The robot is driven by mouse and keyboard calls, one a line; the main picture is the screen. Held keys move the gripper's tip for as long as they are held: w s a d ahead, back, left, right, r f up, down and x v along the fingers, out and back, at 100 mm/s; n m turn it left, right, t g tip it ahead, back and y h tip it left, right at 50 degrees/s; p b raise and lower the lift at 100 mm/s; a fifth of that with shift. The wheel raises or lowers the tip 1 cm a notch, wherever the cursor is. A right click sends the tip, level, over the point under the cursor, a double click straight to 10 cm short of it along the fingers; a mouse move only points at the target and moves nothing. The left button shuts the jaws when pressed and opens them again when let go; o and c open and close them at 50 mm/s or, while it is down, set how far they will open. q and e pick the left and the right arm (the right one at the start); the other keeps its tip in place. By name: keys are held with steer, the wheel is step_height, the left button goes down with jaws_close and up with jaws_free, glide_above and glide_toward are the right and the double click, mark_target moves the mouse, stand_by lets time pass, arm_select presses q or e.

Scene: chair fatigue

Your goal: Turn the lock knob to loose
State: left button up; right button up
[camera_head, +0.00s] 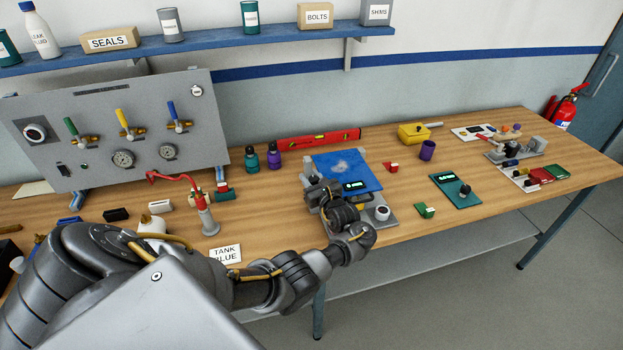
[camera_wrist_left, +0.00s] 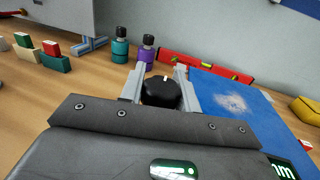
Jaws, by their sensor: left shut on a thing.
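The lock knob (camera_wrist_left: 161,93) is a black round knob with a white mark on its top, seen in the left wrist view. My left gripper (camera_wrist_left: 160,80) has one pale finger on each side of the knob and is shut on it. The white mark points away from the wrist camera, towards the red level. In the head view my left gripper (camera_head: 322,192) reaches down over the left side of a grey fixture (camera_head: 384,221) at the table's front edge. There the gripper hides the knob. My right gripper is not in view.
A blue plate (camera_head: 350,165) lies behind the gripper, with a red level (camera_head: 318,138) beyond it. Teal (camera_head: 252,160) and purple (camera_head: 274,157) bottles stand behind left. A grey valve panel (camera_head: 120,130) stands at the left. A teal device (camera_head: 455,190) lies to the right.

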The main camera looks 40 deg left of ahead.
arm_select(q)
steer(key=o, duration=1)
steer(key=shift+s+d, duration=0.2)
steer(key=shift+d, duration=0.25)
steer(key=p+v, duration=0.2)
steer(key=v, duration=0.7)
steer(key=shift+s+d, duration=0.25)
steer(key=shift+d, duration=0.1)
